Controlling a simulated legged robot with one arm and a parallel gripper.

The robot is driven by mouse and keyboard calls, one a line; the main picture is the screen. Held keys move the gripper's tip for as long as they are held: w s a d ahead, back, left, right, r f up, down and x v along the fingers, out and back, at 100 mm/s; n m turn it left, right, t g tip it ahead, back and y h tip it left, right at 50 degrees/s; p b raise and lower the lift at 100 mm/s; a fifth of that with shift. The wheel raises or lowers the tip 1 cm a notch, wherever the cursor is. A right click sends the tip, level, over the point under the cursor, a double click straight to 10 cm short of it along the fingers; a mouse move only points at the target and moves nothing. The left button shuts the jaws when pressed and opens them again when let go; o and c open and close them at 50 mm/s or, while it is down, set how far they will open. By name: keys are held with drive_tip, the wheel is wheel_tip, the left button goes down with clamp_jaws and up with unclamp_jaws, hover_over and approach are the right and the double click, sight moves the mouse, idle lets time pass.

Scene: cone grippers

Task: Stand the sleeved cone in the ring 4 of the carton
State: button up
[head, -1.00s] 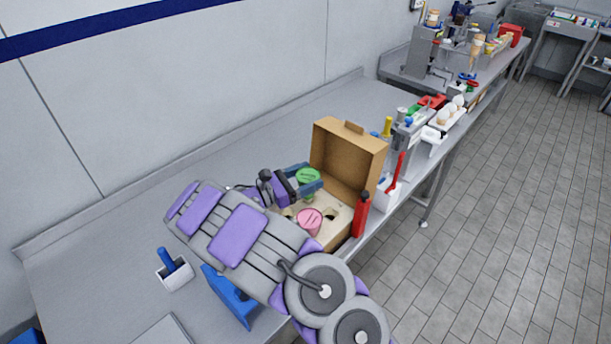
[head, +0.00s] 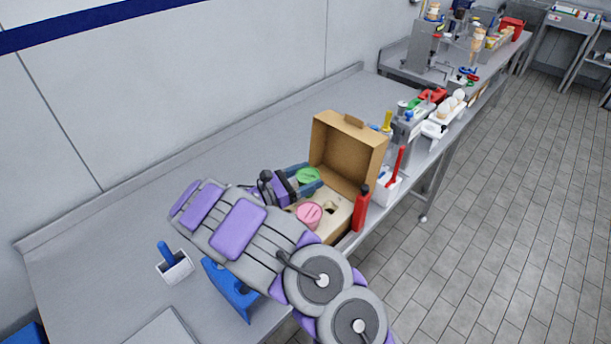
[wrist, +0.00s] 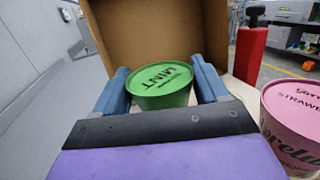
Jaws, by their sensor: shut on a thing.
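My gripper (wrist: 163,98) is shut on a green sleeved cone with a lid marked MINT (wrist: 162,82), one blue finger on each side of it. The green cone also shows in the head view (head: 307,175), at the back left of the carton. The open cardboard carton (head: 347,145) has its lid raised behind the cone. A pink cone marked STRAWB (wrist: 292,120) stands in the carton's insert, right of my gripper; the head view shows it too (head: 309,215). The green cone's lower part and the ring under it are hidden.
A dark hole shows in the insert (head: 330,209) right of the pink cone. A red bottle (head: 361,208) stands at the carton's right front corner. A white holder with a blue handle (head: 174,266) stands at the left.

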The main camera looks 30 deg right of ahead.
drive_tip(key=shift+f, duration=0.35)
drive_tip(key=o, duration=1.2)
drive_tip(key=shift+r, duration=0.1)
